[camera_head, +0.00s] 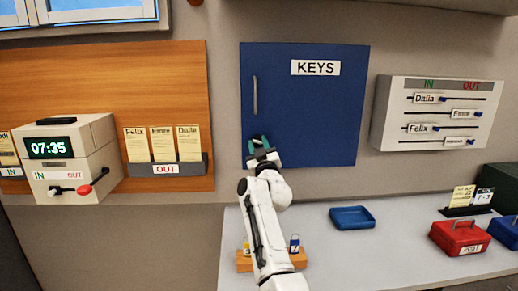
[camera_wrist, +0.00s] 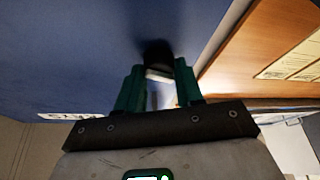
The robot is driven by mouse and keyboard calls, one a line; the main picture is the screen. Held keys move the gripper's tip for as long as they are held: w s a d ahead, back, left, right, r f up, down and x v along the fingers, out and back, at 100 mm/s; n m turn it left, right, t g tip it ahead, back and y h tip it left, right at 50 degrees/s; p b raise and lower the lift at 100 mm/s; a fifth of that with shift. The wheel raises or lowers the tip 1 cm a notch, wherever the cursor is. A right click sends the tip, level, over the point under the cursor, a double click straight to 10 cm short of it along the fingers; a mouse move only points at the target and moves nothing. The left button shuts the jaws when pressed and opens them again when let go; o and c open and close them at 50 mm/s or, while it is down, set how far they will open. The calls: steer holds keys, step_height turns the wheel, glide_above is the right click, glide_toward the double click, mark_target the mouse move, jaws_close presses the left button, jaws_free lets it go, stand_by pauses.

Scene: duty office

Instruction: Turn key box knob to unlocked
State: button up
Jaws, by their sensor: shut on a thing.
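The blue key box (camera_head: 310,115) hangs on the wall with its door closed. It has a white KEYS label (camera_head: 315,68) and a vertical handle (camera_head: 255,95) on the left of its door. My gripper (camera_head: 261,143) is at the lower left of the door, below the handle. In the wrist view my green fingers (camera_wrist: 158,88) are shut on the dark round knob (camera_wrist: 157,53), against the blue door (camera_wrist: 75,55). The knob is mostly hidden in the head view. Its pointing direction cannot be told.
A wooden board with an OUT card rack (camera_head: 166,170) and a time clock (camera_head: 70,155) is at left. A sliding name board (camera_head: 435,112) is at right. A blue tray (camera_head: 352,217) and a red box (camera_head: 460,236) stand on the counter (camera_head: 340,265) below.

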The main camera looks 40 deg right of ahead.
steer(key=m+h, duration=0.1)
steer(key=m, duration=0.1)
steer(key=m+g+h, duration=0.1)
steer(key=m, duration=0.2)
steer(key=shift+w+a+m+h, duration=0.15)
steer(key=shift+a+m+h, duration=0.15)
steer(key=shift+h, duration=0.1)
steer(key=m+g+h, duration=0.1)
steer(key=m, duration=0.1)
steer(key=m+g+h, duration=0.1)
steer(key=m, duration=0.2)
steer(key=m+g, duration=0.1)
steer(key=m, duration=0.2)
steer(key=m+g+h+p, duration=0.1)
steer(key=m, duration=0.2)
steer(key=shift+w+a+r+g, duration=0.1)
steer(key=shift+r+g, duration=0.05)
steer(key=shift+g, duration=0.15)
steer(key=shift+m+g+h+p, duration=0.4)
steer(key=shift+m+g+p, duration=0.35)
steer(key=shift+m, duration=1.15)
steer(key=o, duration=1)
steer(key=shift+o, duration=0.2)
